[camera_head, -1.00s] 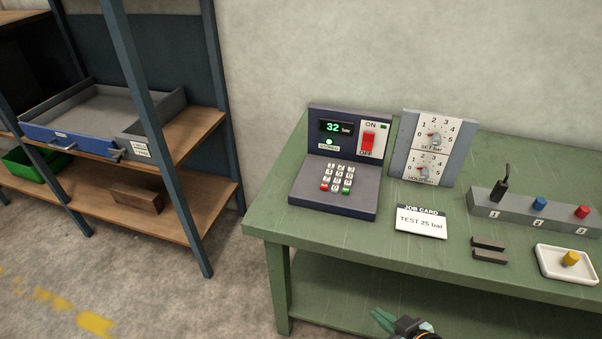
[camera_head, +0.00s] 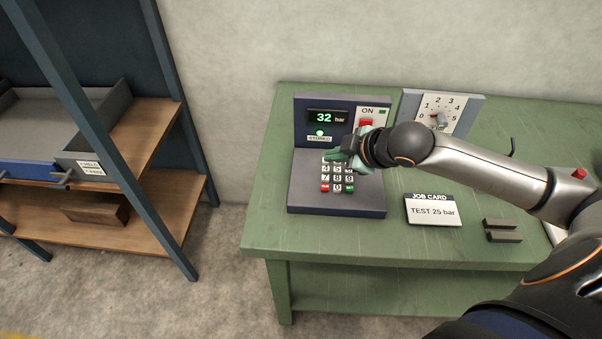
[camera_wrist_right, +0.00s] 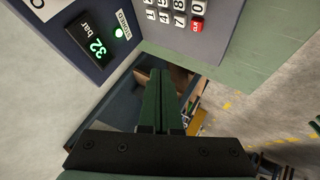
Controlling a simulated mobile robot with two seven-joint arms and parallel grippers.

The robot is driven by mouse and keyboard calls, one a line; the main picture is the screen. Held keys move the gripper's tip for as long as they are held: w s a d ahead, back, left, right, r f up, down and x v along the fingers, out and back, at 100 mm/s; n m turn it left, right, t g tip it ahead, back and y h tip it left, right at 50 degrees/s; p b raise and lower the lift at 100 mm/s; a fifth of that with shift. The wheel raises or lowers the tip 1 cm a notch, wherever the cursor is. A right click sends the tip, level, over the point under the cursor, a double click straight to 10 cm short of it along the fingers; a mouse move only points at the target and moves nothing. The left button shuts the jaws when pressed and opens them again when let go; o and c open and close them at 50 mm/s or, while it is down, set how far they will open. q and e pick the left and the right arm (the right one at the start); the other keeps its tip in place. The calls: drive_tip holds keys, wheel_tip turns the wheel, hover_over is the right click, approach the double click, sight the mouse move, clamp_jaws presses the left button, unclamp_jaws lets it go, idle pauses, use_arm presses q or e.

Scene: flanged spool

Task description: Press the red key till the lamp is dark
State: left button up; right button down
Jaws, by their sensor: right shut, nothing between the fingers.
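The keypad console (camera_head: 305,165) stands at the back left of the green bench. Its red key (camera_head: 325,187) is at the lower left of the keypad; it also shows in the right wrist view (camera_wrist_right: 197,26). The lamp (camera_head: 320,132) above the "STORED" label glows green, also in the right wrist view (camera_wrist_right: 119,32). The display (camera_head: 325,117) reads 32 bar. My right gripper (camera_head: 334,155) is shut and empty, with its green fingers over the top of the keypad, above and behind the red key. I cannot tell whether it touches the console. My left gripper is out of view.
A red rocker switch (camera_head: 365,126) sits at the console's right, partly behind my gripper. A dial panel (camera_head: 440,108), a job card (camera_head: 432,211) reading TEST 25 bar, and dark blocks (camera_head: 502,231) are to the right. The bench in front of the console is clear.

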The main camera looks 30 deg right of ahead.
drive_tip(key=shift+w+r, duration=0.35)
drive_tip(key=shift+r, duration=0.1)
drive_tip(key=shift+d, duration=0.1)
drive_tip(key=b, duration=0.2)
hover_over(325, 188)
drive_tip(key=f, duration=0.6)
drive_tip(key=shift+s+d+f, duration=0.25)
drive_tip(key=shift+s+d, duration=0.1)
drive_tip(key=shift+d, duration=0.05)
drive_tip(key=shift+f+b, duration=0.5)
drive_tip(key=shift+f, duration=0.65)
drive_tip(key=shift+f, duration=0.2)
idle(0.3)
